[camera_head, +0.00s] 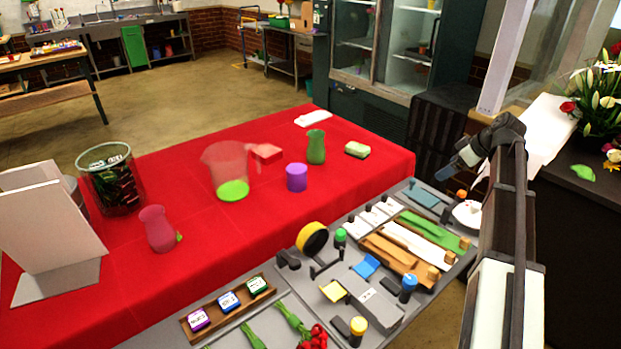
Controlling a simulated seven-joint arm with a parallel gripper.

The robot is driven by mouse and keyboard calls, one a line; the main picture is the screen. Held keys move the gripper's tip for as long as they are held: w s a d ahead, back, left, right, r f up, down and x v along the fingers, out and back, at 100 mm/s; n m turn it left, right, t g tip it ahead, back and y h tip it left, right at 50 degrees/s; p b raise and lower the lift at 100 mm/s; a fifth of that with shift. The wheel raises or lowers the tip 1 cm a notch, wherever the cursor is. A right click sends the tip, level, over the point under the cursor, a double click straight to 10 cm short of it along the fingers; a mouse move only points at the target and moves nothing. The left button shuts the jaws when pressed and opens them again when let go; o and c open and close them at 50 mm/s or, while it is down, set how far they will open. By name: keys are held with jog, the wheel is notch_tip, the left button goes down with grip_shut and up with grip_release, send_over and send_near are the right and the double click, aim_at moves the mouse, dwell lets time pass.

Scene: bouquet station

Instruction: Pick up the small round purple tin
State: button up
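A small round purple tin (297,178) stands upright on the red-covered table, right of a clear jug and in front of a green vase. Its top looks purple too, and I cannot tell whether it is open or lidded. My gripper (446,174) is at the right, in the air over the right end of the grey bench, well apart from the tin. It is seen from the side and small, so its finger gap does not show. Nothing hides the tin.
A pink vase (157,229) is further left. The grey bench in front holds tools, ribbon, flowers and a wooden tray (228,308).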

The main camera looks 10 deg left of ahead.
jog(key=a+r+n+g, duration=0.1)
jog(key=a+r, duration=0.1)
jog(key=a, duration=0.8)
jog(key=a+r+n+g, duration=0.1)
jog(key=a+r, duration=0.1)
jog(key=a, duration=0.7)
jog(key=n+g, duration=0.1)
send_near(300, 168)
jog(key=x, duration=0.8)
jog(key=shift+f, duration=0.25)
jog(key=shift+s+x, duration=0.1)
jog(key=shift+x, duration=1.25)
jog(key=shift+s+x, duration=0.15)
jog(key=shift+x, duration=1.2)
jog(key=shift+a+r, duration=0.1)
jog(key=shift+a, duration=0.1)
jog(key=c, duration=1.1)
jog(key=shift+r, duration=0.15)
jog(key=shift+c, duration=0.2)
